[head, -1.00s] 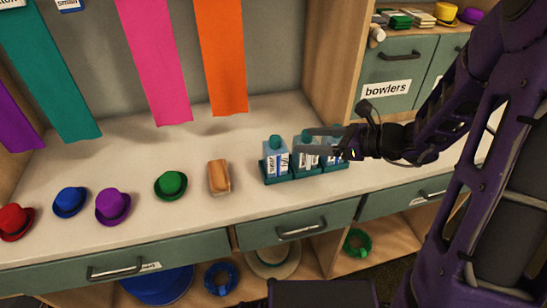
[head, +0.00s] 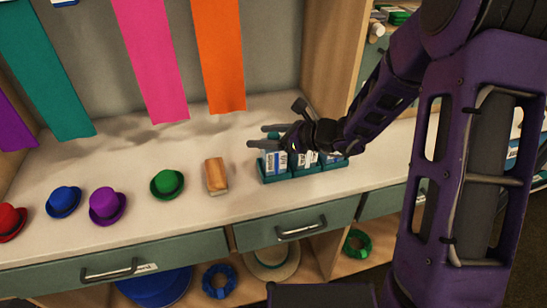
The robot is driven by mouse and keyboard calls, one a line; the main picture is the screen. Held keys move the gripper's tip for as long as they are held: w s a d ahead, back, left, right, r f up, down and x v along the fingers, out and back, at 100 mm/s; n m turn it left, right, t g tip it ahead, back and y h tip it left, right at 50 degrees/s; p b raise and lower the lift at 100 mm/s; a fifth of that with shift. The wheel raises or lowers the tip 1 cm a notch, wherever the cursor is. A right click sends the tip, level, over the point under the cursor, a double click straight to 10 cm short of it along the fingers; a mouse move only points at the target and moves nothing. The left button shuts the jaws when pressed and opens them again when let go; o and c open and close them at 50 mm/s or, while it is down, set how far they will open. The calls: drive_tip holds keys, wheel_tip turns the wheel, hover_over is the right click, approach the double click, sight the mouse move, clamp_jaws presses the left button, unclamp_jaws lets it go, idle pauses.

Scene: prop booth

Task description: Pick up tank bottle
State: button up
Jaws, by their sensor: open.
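Several bottles with white labels stand in a teal tray (head: 292,177) on the counter. The left bottle (head: 275,162) shows its label, but its top is hidden behind my gripper. The middle bottle (head: 307,160) and the right bottle (head: 334,157) show only partly below my wrist. The labels are too small to read, so I cannot tell which is the tank bottle. My gripper (head: 256,136) is open and empty, its fingers pointing left, over the upper left end of the tray in the picture.
A wooden brush-like block (head: 216,175) lies just left of the tray. A green hat (head: 167,183), a purple hat (head: 107,205), a blue hat (head: 63,200) and a red hat (head: 10,221) line the counter. Orange (head: 219,60) and pink (head: 152,65) strips hang behind. A wooden partition (head: 333,60) rises behind the tray.

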clamp_jaws()
idle(0.3)
idle(1.1)
